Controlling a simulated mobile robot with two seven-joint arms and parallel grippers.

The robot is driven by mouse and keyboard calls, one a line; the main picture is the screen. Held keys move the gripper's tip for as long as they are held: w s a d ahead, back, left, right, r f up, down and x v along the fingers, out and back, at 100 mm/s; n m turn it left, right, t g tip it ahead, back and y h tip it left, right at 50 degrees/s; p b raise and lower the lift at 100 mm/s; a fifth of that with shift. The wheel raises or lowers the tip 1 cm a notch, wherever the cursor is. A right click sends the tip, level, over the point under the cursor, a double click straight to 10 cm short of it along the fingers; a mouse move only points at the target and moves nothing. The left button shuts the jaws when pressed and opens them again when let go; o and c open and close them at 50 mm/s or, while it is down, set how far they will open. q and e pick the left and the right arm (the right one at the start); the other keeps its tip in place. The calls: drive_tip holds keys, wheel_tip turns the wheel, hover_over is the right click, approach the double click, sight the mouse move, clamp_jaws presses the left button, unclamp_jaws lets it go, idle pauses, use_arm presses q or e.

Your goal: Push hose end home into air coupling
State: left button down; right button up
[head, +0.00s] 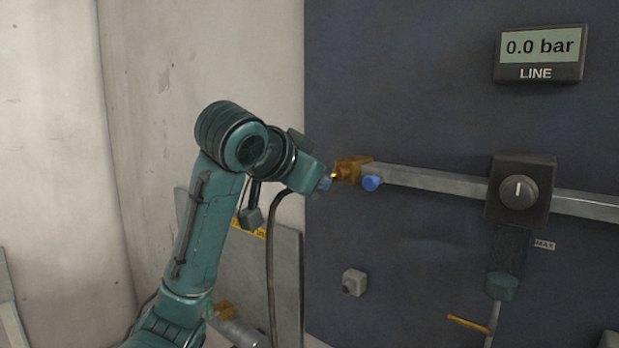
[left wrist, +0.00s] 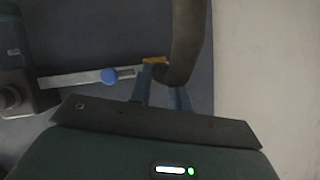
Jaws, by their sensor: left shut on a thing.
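The air coupling (head: 352,169) is a brass-coloured block on the left end of a grey wall pipe. It also shows in the left wrist view (left wrist: 154,60), partly behind the hose. My left gripper (head: 325,183) is just left of the coupling, its fingers (left wrist: 161,94) shut on the hose. The dark hose (head: 271,255) hangs in a loop below the gripper, and it fills the upper middle of the left wrist view (left wrist: 188,38). A small brass tip (head: 334,176) shows between fingers and coupling. I cannot tell how deep the hose end sits. My right gripper is out of view.
A blue knob (head: 371,183) is beside the coupling. A dark regulator (head: 520,190) with a round dial sits further right on the pipe. The line display (head: 539,53) reads 0.0 bar. A small grey box (head: 354,282) is on the wall below.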

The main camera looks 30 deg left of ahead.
use_arm(q)
drive_tip(key=shift+w+d, duration=0.15)
drive_tip(key=shift+w, duration=0.75)
drive_tip(key=c, duration=1.2)
unclamp_jaws()
drive_tip(key=shift+c, duration=0.2)
drive_tip(key=v, duration=1.3)
